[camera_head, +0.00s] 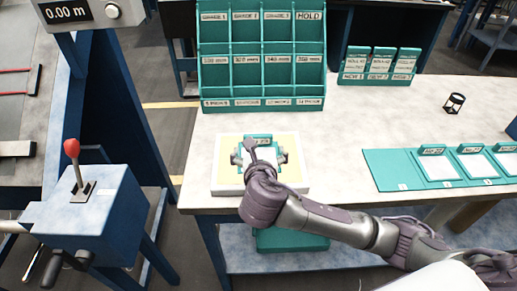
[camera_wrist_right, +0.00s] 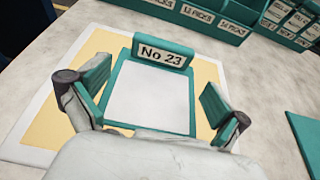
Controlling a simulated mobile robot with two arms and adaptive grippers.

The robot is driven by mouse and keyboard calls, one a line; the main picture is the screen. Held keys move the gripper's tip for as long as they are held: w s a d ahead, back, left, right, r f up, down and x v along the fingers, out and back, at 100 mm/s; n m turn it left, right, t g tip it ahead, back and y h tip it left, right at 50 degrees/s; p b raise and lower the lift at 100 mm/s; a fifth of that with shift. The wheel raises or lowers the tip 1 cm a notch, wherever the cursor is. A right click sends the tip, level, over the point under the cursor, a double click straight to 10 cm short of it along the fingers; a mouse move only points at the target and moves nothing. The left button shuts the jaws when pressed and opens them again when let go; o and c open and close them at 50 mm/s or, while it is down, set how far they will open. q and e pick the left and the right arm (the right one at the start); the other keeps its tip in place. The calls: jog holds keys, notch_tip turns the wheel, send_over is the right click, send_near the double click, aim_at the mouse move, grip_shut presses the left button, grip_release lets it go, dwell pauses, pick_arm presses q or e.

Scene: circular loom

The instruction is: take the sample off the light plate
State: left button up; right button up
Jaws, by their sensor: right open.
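The sample is a white square in a teal holder with a raised tab reading "No 23" (camera_wrist_right: 163,54). It lies on the light plate (camera_head: 225,184), a pale yellow panel with a white rim near the left end of the table. The plate also shows in the right wrist view (camera_wrist_right: 48,115). My right gripper (camera_wrist_right: 155,95) is open over the sample, one teal-padded finger on each side of the holder. Both fingers look apart from its edges. In the head view my right gripper (camera_head: 259,157) covers part of the sample. My left gripper is not in view.
A teal rack with labelled slots (camera_head: 263,62) stands behind the plate, with a smaller card rack (camera_head: 379,66) to its right. A teal tray (camera_head: 395,170) with white squares lies on the right. A small black-framed object (camera_head: 454,104) stands behind it. A blue lever box (camera_head: 88,207) is at left.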

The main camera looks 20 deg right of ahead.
aim_at(258, 140)
jog(key=shift+w+d+f, duration=0.15)
jog(key=shift+w+f, duration=0.05)
jog(key=shift+w, duration=0.35)
jog(key=shift+w+f, duration=0.1)
jog(key=shift+w, duration=0.1)
jog(key=w, duration=0.1)
jog(key=w+d, duration=0.1)
jog(key=w, duration=0.2)
jog(key=shift+d+f, duration=0.15)
jog(key=shift+f, duration=0.15)
jog(key=shift+w+d+f+p, duration=0.1)
jog(key=shift+w+f+p, duration=0.05)
jog(key=shift+w+p, duration=0.2)
jog(key=shift+w+f, duration=0.1)
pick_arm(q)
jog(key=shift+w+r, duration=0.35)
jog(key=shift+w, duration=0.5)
pick_arm(e)
jog(key=c, duration=1)
